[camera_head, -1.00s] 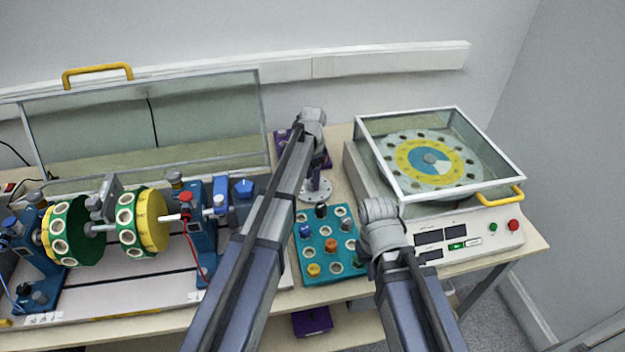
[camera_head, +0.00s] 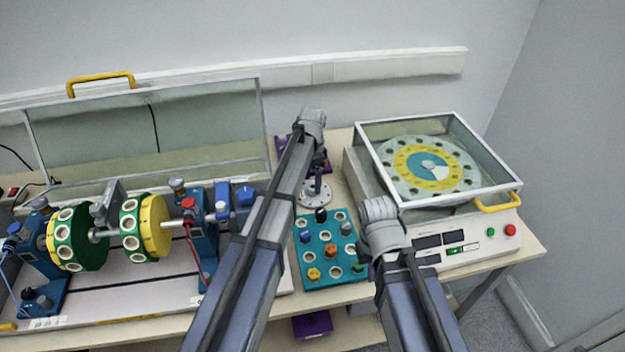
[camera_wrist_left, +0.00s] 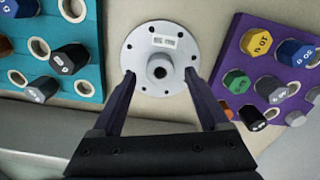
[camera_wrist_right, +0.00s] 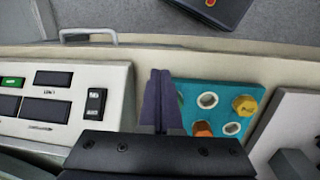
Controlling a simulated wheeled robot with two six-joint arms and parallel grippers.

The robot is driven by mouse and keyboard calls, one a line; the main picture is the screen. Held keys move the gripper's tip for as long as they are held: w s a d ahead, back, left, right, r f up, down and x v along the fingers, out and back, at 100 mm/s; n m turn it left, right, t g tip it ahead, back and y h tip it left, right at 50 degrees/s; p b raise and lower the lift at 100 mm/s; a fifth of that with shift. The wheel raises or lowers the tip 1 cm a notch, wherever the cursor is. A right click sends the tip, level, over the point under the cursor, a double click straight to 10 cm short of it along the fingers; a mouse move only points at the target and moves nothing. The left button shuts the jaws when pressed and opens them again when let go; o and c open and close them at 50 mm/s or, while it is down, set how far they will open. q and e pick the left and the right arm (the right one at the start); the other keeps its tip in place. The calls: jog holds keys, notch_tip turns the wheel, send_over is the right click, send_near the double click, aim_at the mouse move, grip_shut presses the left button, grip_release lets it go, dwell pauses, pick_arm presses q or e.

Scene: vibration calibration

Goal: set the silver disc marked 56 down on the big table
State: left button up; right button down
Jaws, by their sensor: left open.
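A round silver disc (camera_wrist_left: 143,47) with a raised hub, small holes and a small label lies flat on the big table (camera_head: 337,151). The label is too small to read surely. The disc also shows in the head view (camera_head: 307,197), between the arms. My left gripper (camera_wrist_left: 160,77) is open, with its fingertips apart on either side of the disc's near part, by its hub; I cannot tell whether they touch it. My right gripper (camera_wrist_right: 160,75) is shut and empty, in front of the white machine beside the teal block.
A teal block (camera_head: 312,253) with coloured knobs stands near the disc, and a purple block (camera_wrist_left: 231,62) on its other side. A white machine (camera_head: 470,237) with a clear cover stands right; a rotor rig (camera_head: 75,237) stands left. Bare table around the disc is narrow.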

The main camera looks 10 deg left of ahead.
aim_at(313, 186)
pick_arm(q)
notch_tip(313, 186, up, 10)
jog(key=p, duration=0.9)
jog(key=s+d+n, duration=0.3)
jog(key=s+d, duration=0.1)
jog(key=s, duration=1)
jog(key=s+d+n+y, duration=0.1)
jog(key=s+d+n, duration=0.2)
jog(key=s, duration=1.2)
jog(key=shift+s+d+r+n, duration=0.2)
jog(key=shift+s+d+n, duration=0.1)
jog(key=shift+d, duration=0.6)
